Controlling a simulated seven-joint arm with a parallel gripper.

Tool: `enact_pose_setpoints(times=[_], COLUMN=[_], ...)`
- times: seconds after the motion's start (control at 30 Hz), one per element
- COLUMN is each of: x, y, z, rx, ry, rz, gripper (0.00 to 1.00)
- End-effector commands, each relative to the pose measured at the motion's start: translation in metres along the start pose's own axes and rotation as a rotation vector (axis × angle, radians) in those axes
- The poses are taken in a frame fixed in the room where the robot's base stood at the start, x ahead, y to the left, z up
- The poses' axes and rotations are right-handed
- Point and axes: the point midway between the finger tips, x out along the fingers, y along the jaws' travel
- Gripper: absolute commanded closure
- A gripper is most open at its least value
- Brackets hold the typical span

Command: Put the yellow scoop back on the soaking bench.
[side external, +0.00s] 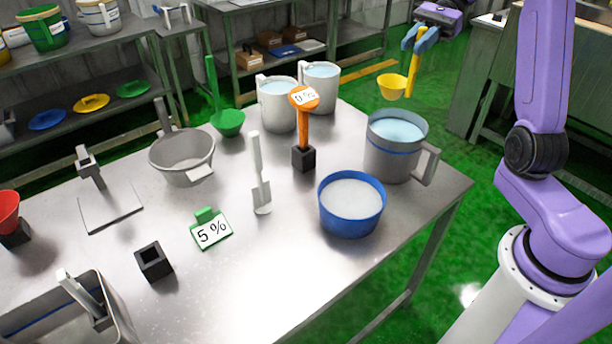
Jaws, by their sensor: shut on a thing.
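The yellow scoop (393,87) is at the upper right of the side view, with its bowl low and its handle rising to the right. My gripper (418,42), with blue fingers, is shut on the upper part of its handle. The scoop is in the air; in the picture it appears above the green floor, beyond the far right corner of the steel bench (210,290). No label names the soaking bench, so I cannot tell for certain that this is it.
On the bench are a water jug (395,150), a blue tub (350,207), an orange-handled tool (303,130) standing in a black holder, an empty black holder (153,262), a 5 % sign (210,232), a white spatula (260,180) and a green scoop (228,122). The front middle is clear.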

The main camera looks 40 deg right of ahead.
Motion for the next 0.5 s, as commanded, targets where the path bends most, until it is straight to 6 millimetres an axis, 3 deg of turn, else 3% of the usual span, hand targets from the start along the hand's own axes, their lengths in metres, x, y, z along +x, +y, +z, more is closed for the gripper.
enact_pose_setpoints(times=[0.03, 0.23, 0.5], x=[0.021, 0.105, 0.218], y=[-0.004, -0.009, 0.016], z=[0.01, 0.048, 0.094], rx=[-0.012, -0.048, -0.085], ry=[0.0, -0.004, -0.009], rz=[0.023, 0.091, 0.186], gripper=[1.0, 1.0, 1.0])
